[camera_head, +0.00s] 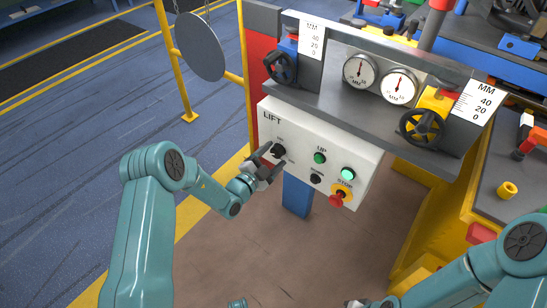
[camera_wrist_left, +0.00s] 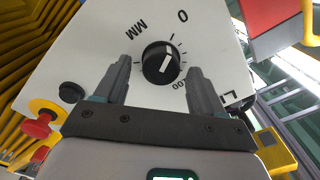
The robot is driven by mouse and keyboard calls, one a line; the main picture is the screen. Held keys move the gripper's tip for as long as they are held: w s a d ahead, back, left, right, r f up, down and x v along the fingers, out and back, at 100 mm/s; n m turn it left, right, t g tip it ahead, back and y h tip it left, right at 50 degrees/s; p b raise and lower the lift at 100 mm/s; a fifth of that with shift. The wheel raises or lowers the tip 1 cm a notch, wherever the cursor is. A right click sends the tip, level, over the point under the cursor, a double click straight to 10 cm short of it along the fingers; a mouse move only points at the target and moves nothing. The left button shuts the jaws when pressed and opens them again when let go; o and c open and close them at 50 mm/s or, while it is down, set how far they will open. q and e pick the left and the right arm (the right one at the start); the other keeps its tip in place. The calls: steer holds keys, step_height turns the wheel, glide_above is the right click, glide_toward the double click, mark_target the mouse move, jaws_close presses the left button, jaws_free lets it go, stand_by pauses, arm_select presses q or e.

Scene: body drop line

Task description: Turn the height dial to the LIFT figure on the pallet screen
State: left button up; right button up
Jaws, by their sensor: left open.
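The height dial (camera_head: 278,151) is a black round knob on the left of the white LIFT panel (camera_head: 345,168). In the left wrist view the dial (camera_wrist_left: 153,60) shows a white pointer mark, with tick marks, a 0, a 100 and MM printed around it. My left gripper (camera_head: 266,165) is open at the dial. In its wrist view the two fingers (camera_wrist_left: 160,66) stand on either side of the knob, with gaps showing. My right gripper (camera_head: 358,303) barely shows at the bottom edge, and its jaws are unclear. I cannot make out a pallet screen.
Above are two gauges (camera_head: 398,86) and black handwheels (camera_head: 421,126). A yellow rail (camera_head: 174,62) stands at left.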

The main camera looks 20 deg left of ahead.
arm_select(q)
steer(key=shift+w+d, duration=0.15)
steer(key=shift+w, duration=0.3)
steer(key=c, duration=1.1)
steer(key=shift+o, duration=0.2)
